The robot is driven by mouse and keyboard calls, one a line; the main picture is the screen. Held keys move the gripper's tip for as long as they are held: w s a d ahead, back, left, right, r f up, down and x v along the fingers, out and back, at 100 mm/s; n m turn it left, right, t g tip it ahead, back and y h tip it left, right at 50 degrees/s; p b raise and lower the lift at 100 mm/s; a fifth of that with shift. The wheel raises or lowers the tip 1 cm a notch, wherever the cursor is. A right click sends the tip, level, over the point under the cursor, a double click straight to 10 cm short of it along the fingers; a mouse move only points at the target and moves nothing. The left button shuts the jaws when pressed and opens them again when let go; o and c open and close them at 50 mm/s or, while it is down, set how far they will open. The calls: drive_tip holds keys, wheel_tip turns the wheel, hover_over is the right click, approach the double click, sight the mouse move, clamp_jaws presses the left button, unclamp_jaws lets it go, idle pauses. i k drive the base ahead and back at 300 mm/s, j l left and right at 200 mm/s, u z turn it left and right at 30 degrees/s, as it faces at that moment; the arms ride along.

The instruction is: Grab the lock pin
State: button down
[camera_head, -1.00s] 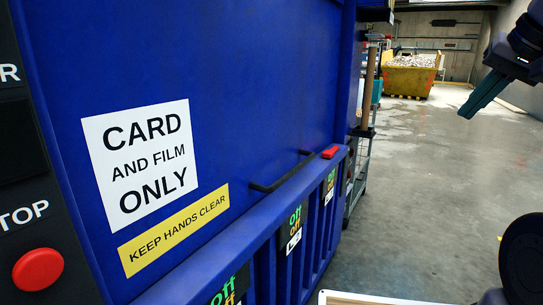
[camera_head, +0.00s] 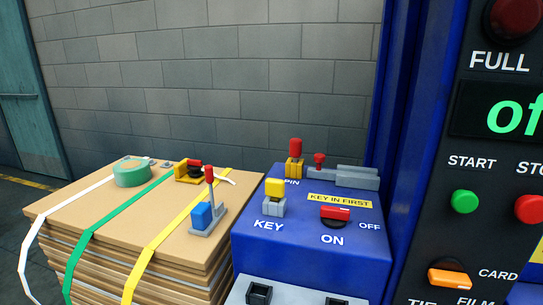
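A pin with a red head (camera_head: 295,146) stands upright in a yellow block, just behind the "PIN" label, on top of the blue control box (camera_head: 262,241). It appears to be the lock pin. A smaller red knob (camera_head: 319,160) stands right of it by a grey bar-like fitting (camera_head: 357,177). A yellow-topped key piece (camera_head: 274,188) sits in a grey holder above the "KEY" label. My gripper is not in view now.
A red rotary switch (camera_head: 335,214) sits between "ON" and "OFF". At left is a strapped cardboard stack (camera_head: 95,205) carrying green tape (camera_head: 132,173) and a blue-and-red lever tool (camera_head: 205,208). A dark button panel (camera_head: 490,180) rises at right. A block wall stands behind.

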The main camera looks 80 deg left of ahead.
sight(295, 144)
drive_tip(key=k+u, duration=0.2)
drive_tip(key=u, duration=2.65)
drive_tip(key=i+j+z, duration=0.15)
drive_tip(key=j+z, duration=0.2)
drive_tip(key=j, duration=0.5)
drive_tip(key=i+j+z, duration=0.1)
drive_tip(key=j+z, duration=0.25)
drive_tip(key=j, duration=0.5)
drive_tip(key=i+j+z, duration=0.2)
drive_tip(key=i+j, duration=0.25)
